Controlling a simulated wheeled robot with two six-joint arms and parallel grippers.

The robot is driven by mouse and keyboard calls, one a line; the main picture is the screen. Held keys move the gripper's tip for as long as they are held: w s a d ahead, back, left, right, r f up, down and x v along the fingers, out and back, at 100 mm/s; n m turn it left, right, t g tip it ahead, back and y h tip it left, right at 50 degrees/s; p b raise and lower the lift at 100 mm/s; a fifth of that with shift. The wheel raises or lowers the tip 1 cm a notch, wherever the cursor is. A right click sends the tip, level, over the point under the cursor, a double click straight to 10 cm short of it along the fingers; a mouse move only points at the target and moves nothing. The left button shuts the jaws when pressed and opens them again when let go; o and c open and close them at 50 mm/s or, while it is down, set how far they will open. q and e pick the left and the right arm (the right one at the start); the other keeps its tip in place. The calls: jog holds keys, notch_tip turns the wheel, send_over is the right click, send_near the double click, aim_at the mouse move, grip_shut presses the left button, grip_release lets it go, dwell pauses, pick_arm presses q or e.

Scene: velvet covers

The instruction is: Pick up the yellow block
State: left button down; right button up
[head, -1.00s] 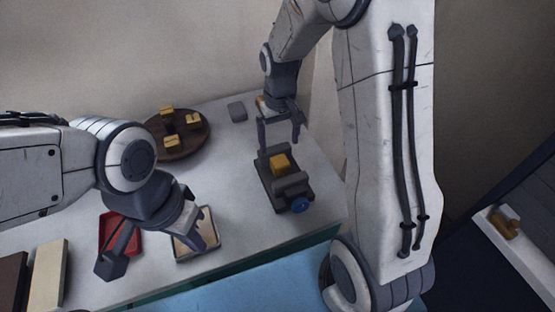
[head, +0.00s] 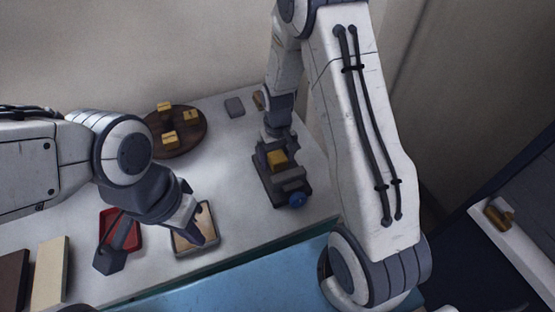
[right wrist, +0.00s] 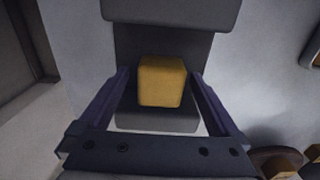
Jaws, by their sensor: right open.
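The yellow block (head: 277,159) sits in a dark grey vise (head: 292,182) with a blue knob, on the white table. My right gripper (head: 275,150) is open and low over the vise, at the block. In the right wrist view the yellow block (right wrist: 161,80) lies between the two open fingers, with gaps on both sides, and the vise jaws (right wrist: 170,12) are beyond and nearer. My left gripper (head: 156,246) is open and empty above the trays at the front left.
A round wooden board (head: 200,142) with three yellowish blocks stands at the back. A red tray (head: 134,242) and a tan-bottomed tray (head: 196,249) lie under my left gripper. A small grey block (head: 234,107) is at the back edge. My right arm fills the head view's middle right.

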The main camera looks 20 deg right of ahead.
jog(key=c, duration=1.5)
jog(key=shift+r, duration=0.1)
